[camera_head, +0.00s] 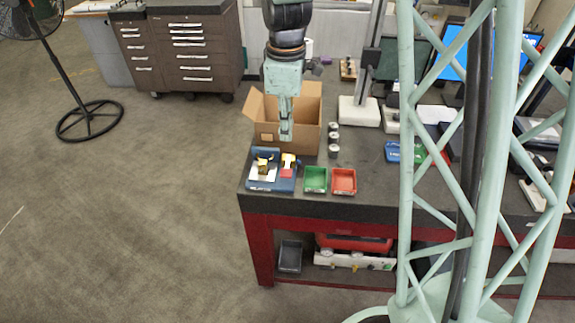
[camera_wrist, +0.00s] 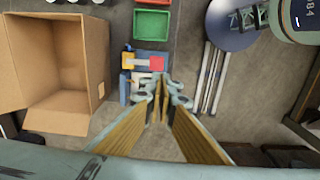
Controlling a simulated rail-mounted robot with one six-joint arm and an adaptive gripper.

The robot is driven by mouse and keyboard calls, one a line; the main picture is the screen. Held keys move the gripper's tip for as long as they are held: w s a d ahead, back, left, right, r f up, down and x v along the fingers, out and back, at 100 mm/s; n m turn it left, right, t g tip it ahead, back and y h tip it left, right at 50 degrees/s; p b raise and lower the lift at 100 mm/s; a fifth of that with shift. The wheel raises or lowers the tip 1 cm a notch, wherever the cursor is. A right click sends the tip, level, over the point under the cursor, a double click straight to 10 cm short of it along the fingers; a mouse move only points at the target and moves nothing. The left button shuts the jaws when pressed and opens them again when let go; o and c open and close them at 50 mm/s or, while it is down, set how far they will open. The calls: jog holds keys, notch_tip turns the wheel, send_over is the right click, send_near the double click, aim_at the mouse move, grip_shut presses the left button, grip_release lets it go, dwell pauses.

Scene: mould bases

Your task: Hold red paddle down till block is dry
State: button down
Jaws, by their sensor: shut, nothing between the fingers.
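A blue fixture (camera_head: 259,184) lies at the table's front left corner; part of it also shows in the wrist view (camera_wrist: 153,76). Red (camera_head: 287,173), probably the paddle, shows on its right side beside a pale yellow part. My gripper (camera_head: 286,137) points down above and behind the fixture. Its fingers (camera_wrist: 160,82) are shut and empty, apart from the paddle.
An open cardboard box (camera_head: 310,133) stands just behind the fixture, close to my gripper. A green tray (camera_head: 315,181) and a red tray (camera_head: 344,182) sit right of the fixture.

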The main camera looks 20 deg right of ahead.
aim_at(286, 173)
jog(key=shift+w+d+f, duration=0.1)
jog(key=shift+w+f, duration=0.35)
jog(key=shift+f, duration=0.35)
jog(key=shift+f, duration=0.1)
jog(key=shift+f+p, duration=0.95)
jog(key=shift+f, duration=5.95)
jog(key=shift+f, duration=0.1)
